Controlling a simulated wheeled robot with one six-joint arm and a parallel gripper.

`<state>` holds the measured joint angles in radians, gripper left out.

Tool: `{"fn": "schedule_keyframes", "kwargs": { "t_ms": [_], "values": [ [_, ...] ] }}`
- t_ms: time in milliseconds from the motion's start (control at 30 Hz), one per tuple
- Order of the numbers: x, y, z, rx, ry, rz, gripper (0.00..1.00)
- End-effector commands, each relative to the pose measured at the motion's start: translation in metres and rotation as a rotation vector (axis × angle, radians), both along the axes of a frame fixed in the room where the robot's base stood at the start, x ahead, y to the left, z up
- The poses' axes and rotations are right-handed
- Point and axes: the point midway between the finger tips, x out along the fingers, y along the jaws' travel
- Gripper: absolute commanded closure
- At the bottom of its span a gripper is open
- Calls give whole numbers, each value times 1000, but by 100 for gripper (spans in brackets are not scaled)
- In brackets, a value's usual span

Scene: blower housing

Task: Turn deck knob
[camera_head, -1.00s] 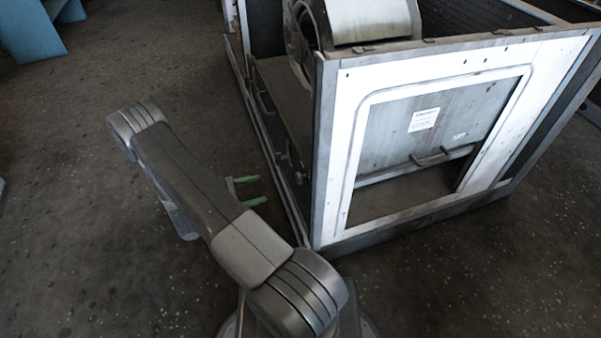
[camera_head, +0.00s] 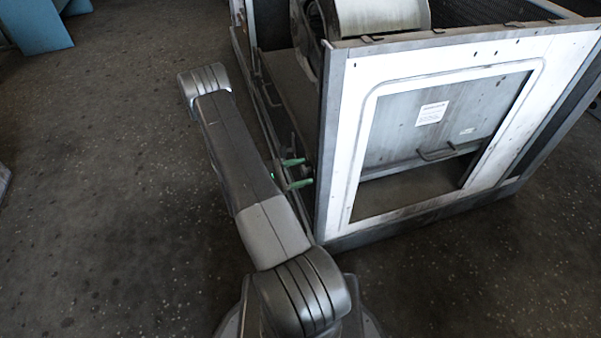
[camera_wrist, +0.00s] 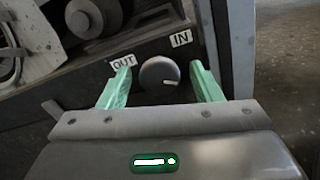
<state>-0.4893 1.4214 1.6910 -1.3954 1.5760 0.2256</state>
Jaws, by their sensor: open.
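The deck knob (camera_wrist: 159,74) is a round dark grey knob with a short light mark, seen in the wrist view on a dark panel. An "OUT" label (camera_wrist: 124,62) is at its upper left and an "IN" label (camera_wrist: 181,39) at its upper right. My gripper (camera_wrist: 160,80) is open, with one green finger to the left and one to the right of the knob. Whether the fingers touch it I cannot tell. In the head view my gripper (camera_head: 296,174) is at the left side of the housing, and the knob cannot be made out there.
The blower housing (camera_head: 335,150) has a white framed front with an opening and a handle. A metal post (camera_wrist: 232,45) stands close to the right finger. A blue object (camera_head: 42,25) is at the far upper left. The floor (camera_head: 110,200) to the left is clear.

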Motion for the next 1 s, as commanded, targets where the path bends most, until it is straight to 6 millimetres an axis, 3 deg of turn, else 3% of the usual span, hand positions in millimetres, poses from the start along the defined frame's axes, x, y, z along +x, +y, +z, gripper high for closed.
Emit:
{"fn": "schedule_keyframes", "kwargs": {
  "t_ms": [300, 533, 567, 1000],
  "values": [
    [1, -2, 0, 0, 0, 1, 41],
    [1, -2, 0, 0, 0, 0, 84],
    [1, -2, 0, 0, 0, 0, 86],
    [1, -2, 0, -36, 112, 0, 86]
  ]
}}
